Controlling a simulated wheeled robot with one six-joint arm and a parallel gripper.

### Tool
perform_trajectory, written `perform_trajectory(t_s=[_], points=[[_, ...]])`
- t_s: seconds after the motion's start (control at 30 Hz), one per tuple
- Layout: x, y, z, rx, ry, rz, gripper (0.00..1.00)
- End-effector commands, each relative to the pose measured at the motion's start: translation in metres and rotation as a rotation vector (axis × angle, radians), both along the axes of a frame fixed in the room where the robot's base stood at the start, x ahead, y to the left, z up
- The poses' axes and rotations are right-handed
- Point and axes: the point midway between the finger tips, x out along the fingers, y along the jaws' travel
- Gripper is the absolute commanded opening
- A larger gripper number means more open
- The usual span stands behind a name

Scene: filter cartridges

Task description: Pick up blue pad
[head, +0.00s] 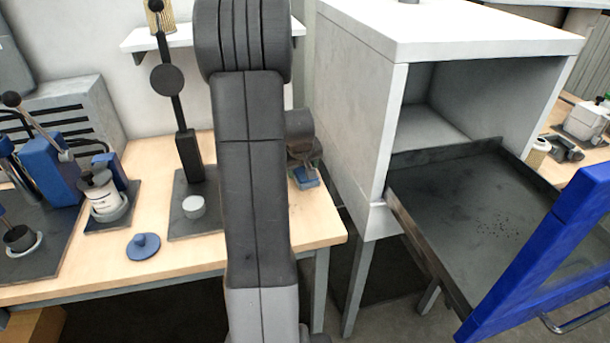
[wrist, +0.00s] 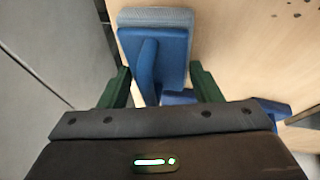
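The blue pad (head: 306,180) lies on the wooden bench near its right edge, partly hidden by my arm and gripper in the head view. In the wrist view the blue pad (wrist: 172,45) shows a flat blue plate with a grey layer along its far edge and a raised blue grip. My gripper (wrist: 161,68) has its two dark green fingers spread, one on each side of the raised grip. Clear gaps show between the fingers and the grip. In the head view my gripper (head: 304,162) is right over the pad; its fingers are hard to make out.
A grey cabinet (head: 360,100) stands just right of the bench, with a dark tray (head: 460,215) pulled out and a blue-framed door (head: 560,250). On the bench are a black stand (head: 186,150), a round blue piece (head: 143,246) and a blue lever press (head: 50,170).

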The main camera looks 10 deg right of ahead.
Motion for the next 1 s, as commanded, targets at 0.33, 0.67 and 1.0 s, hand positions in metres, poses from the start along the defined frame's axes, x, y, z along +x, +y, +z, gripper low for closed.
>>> perform_trajectory(t_s=[0.33,0.67,1.0], points=[[0.001,0.0,0.008,0.0,-0.004,0.0,0.34],[0.001,0.0,0.071,-0.001,-0.005,0.0,0.34],[0.0,0.0,0.101,-0.001,-0.001,0.0,0.34]])
